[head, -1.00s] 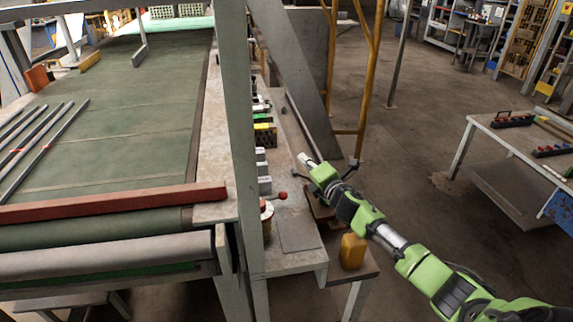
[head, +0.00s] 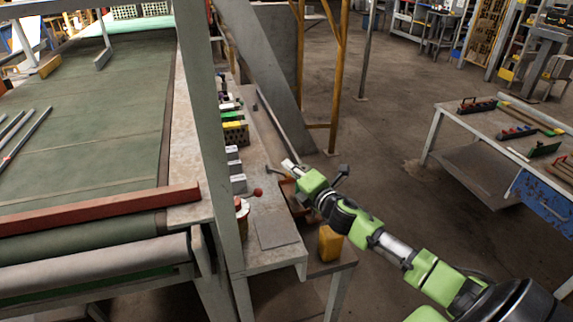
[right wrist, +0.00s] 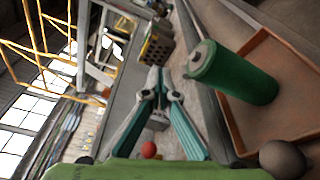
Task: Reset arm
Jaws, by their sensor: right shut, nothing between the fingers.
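My right arm reaches in from the lower right in the head view. My right gripper (head: 289,164) is over the narrow side bench (head: 262,190), beside the grey post. In the right wrist view its two teal fingers (right wrist: 159,78) meet at their tips, with nothing between them. A perforated hollow brick (right wrist: 158,46) shows beyond the tips, apart from them. It also stands in the row on the bench in the head view (head: 235,133). My left gripper is in neither view.
A red-knobbed lever (head: 257,192) and a yellow container (head: 330,243) are near the arm. A conveyor (head: 90,130) lies left. A tool table (head: 470,122) stands right, with open floor between.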

